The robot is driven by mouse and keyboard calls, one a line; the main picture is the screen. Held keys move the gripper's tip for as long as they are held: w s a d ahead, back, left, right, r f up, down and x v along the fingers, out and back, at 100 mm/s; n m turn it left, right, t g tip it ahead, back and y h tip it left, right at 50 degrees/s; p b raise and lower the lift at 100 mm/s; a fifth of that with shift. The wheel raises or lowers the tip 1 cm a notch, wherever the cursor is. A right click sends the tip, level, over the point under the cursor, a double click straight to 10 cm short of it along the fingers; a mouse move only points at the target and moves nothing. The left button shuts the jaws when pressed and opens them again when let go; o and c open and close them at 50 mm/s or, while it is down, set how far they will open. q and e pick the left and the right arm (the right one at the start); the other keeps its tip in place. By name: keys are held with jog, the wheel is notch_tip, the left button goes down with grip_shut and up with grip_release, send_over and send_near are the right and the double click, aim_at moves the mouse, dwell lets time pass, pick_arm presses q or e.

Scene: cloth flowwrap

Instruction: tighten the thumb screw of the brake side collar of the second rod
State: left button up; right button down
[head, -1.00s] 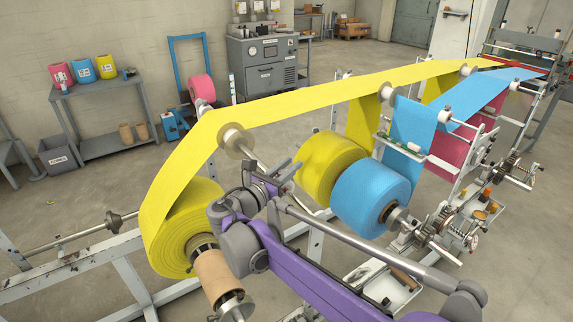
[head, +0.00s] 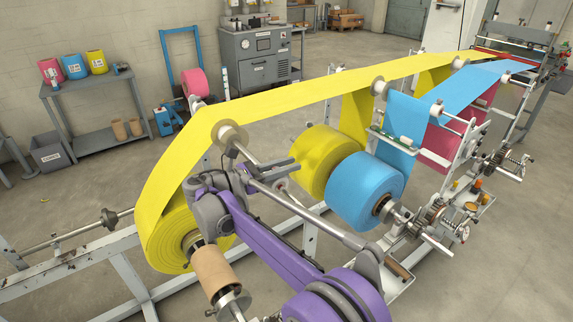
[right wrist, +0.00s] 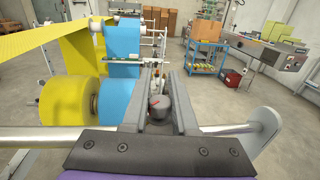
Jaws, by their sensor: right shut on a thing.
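The second rod (head: 403,220) carries a yellow roll (head: 318,160) and a blue roll (head: 362,190); a dark ring and metal hardware (head: 433,222) sit at its near end. The collar's thumb screw is too small to make out there. My right gripper (head: 287,168) is in the air left of these rolls, apart from the rod end, with its fingers pointing right. In the right wrist view, it is shut on a small grey knob-like piece (right wrist: 158,108) with a red mark; I cannot tell what it is. The blue roll (right wrist: 87,99) shows left of the fingers. My left gripper is not in view.
A silver bar (head: 330,222) crosses close by my right arm; it also shows in the right wrist view (right wrist: 40,137). A front yellow roll (head: 165,240) and cardboard core (head: 208,268) are at lower left. The yellow web (head: 300,92) runs overhead. Open floor lies at right.

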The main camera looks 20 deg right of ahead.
jog(key=c, duration=0.7)
grip_release()
jog(key=b+v, duration=0.1)
jog(key=v, duration=0.9)
jog(key=shift+a, duration=0.4)
